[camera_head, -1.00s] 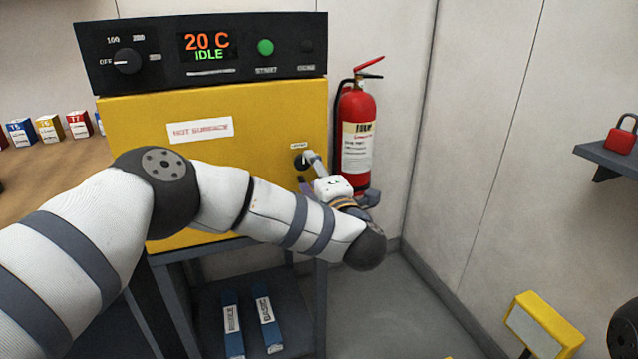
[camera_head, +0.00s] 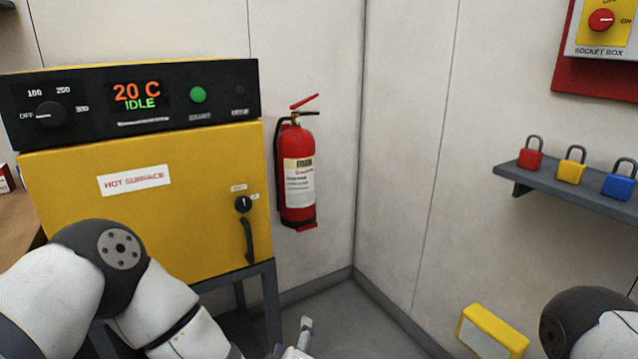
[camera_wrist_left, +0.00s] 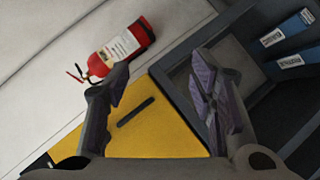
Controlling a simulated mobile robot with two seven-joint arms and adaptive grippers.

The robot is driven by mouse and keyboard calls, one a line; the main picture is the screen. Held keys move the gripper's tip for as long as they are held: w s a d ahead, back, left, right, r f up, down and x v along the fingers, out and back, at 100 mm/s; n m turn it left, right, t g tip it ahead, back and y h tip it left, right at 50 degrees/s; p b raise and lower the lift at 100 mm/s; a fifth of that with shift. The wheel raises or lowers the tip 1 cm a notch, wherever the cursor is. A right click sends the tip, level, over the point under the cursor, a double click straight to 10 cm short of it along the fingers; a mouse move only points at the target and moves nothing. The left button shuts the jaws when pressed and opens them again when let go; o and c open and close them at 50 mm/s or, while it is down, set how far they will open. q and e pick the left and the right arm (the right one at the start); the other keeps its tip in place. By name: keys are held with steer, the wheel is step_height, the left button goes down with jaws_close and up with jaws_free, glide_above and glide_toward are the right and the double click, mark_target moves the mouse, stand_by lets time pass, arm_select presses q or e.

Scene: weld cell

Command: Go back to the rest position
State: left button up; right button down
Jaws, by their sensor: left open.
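My left arm comes in at the lower left of the head view. My left gripper (camera_head: 304,328) shows only in part at the bottom edge, below and apart from the yellow oven (camera_head: 150,215). In the left wrist view its two fingers (camera_wrist_left: 162,72) are spread with nothing held between them. The oven's black handle (camera_head: 249,240) hangs down on its door below a round knob (camera_head: 243,204). The door looks shut. Part of my right arm shows at the lower right; its gripper is out of view.
A red fire extinguisher (camera_head: 297,175) hangs on the wall right of the oven. A grey shelf (camera_head: 570,190) with padlocks and a red-backed socket box (camera_head: 603,30) are on the right wall. A yellow object (camera_head: 492,332) stands low right. The corner floor is clear.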

arm_select(q)
steer(key=s+a+f+m+g+h, duration=0.1)
steer(key=s+a+f+m+g, duration=0.2)
steer(key=s, duration=0.4)
steer(key=s+a+f+m+g+h, duration=0.1)
steer(key=s+f+m+g, duration=0.15)
steer(key=s+f, duration=0.4)
steer(key=s+a+f+m+g, duration=0.2)
steer(key=s+f+m+g, duration=0.15)
steer(key=s, duration=0.45)
steer(key=s+a+m+g, duration=0.1)
steer(key=s+a+g, duration=0.1)
steer(key=s, duration=0.5)
steer(key=s+a+m+g, duration=0.1)
steer(key=s+a+g, duration=0.1)
steer(key=s+a, duration=0.2)
steer(key=s+a+r+m+g+y+p, duration=0.1)
steer(key=s+a+g, duration=0.2)
steer(key=s, duration=0.7)
steer(key=shift+s, duration=0.2)
